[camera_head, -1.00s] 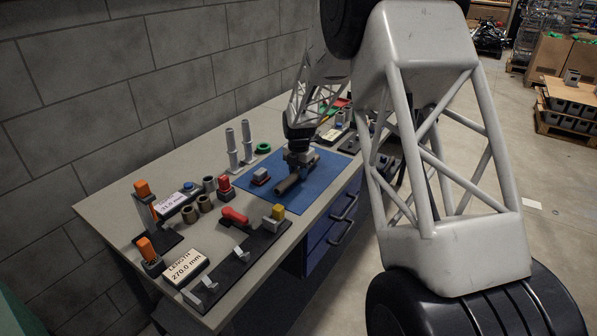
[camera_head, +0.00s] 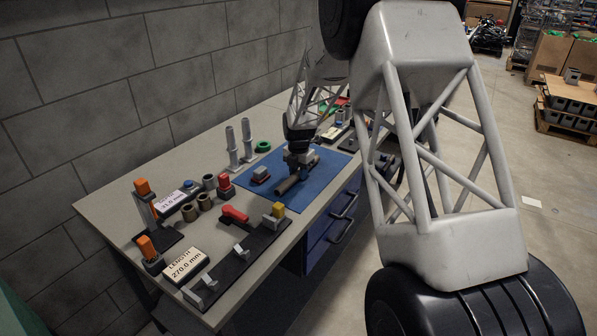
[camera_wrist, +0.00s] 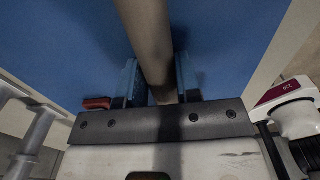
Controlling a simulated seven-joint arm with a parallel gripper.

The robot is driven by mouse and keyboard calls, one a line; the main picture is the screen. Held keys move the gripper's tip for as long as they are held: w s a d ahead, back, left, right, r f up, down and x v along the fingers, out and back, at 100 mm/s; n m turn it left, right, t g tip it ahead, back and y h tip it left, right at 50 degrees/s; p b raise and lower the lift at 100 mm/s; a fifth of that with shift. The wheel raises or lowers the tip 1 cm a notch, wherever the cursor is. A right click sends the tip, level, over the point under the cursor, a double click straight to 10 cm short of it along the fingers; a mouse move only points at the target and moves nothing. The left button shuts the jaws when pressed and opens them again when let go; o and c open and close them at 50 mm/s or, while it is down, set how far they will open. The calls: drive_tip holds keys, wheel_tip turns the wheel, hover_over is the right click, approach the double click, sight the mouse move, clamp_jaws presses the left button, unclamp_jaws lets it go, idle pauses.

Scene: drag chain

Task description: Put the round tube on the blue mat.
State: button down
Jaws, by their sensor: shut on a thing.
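The round tube (camera_head: 290,184) is a brownish-grey cylinder lying over the blue mat (camera_head: 322,185). In the wrist view the tube (camera_wrist: 150,42) runs between the two blue fingers of my gripper (camera_wrist: 161,82), which is shut on it. The mat (camera_wrist: 235,40) fills most of the background there. In the head view my gripper (camera_head: 299,164) is low over the mat, at the tube's far part. The tube looks level and very near the mat; whether it touches the mat I cannot tell. The fingertips are hidden in the head view.
A black fixture (camera_head: 236,262) with a red handle is at the front. The mat's right part is clear.

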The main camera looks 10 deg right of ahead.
idle(0.4)
drive_tip(key=c, duration=0.7)
unclamp_jaws()
drive_tip(key=shift+c, duration=0.2)
drive_tip(key=shift+r, duration=3.9)
